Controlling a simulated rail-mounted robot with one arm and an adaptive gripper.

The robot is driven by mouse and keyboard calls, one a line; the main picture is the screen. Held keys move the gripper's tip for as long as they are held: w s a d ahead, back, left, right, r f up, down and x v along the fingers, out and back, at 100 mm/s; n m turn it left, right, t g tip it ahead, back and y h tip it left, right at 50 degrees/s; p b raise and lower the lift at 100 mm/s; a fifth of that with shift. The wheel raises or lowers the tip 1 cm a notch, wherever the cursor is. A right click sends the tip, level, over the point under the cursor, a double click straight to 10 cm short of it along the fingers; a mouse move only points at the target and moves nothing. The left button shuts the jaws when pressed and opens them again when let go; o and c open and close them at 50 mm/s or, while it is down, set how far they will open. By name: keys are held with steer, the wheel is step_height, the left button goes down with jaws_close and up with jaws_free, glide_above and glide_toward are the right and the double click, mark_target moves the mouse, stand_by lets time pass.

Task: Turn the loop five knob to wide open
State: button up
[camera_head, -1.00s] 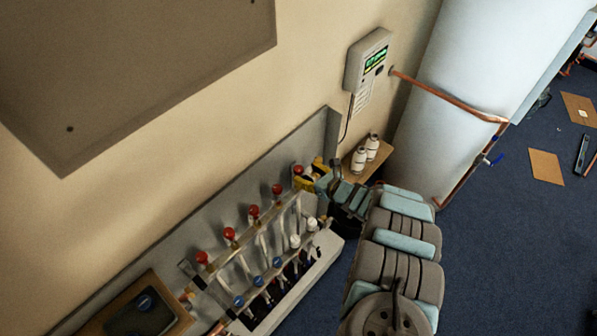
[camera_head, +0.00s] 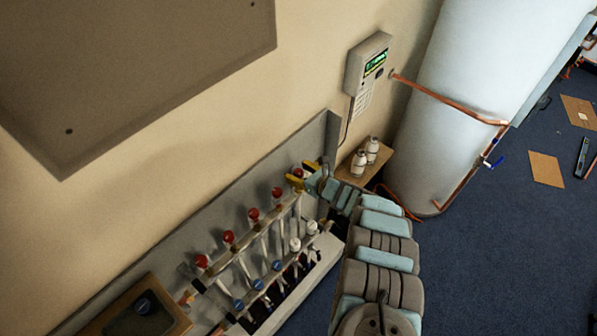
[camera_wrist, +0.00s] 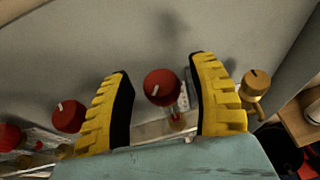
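In the head view my gripper (camera_head: 303,174) is at the rightmost red knob (camera_head: 297,173), which I take as loop five. The wrist view shows my open gripper (camera_wrist: 160,68), its yellow fingers to the left and right of that red knob (camera_wrist: 160,88). Gaps show on both sides, so the fingers do not touch it. The knob has a short, slanted white mark on its face. Any number label is unreadable or hidden.
A neighbouring red knob (camera_wrist: 68,116) is just outside the left finger. A brass fitting (camera_wrist: 256,84) is close to the right finger. Blue caps (camera_head: 258,284) and white caps (camera_head: 295,244) line the lower bar. White bottles (camera_head: 371,150) stand on a shelf at right.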

jaws_close()
steer(key=shift+f+b, duration=0.2)
steer(key=shift+b, duration=0.65)
steer(key=shift+n+g+y+b, duration=0.3)
steer(key=shift+n+y+b, duration=0.1)
steer(key=shift+b, duration=0.2)
steer(key=shift+r, duration=0.15)
steer(key=shift+o, duration=0.8)
jaws_free()
steer(key=shift+d, duration=0.1)
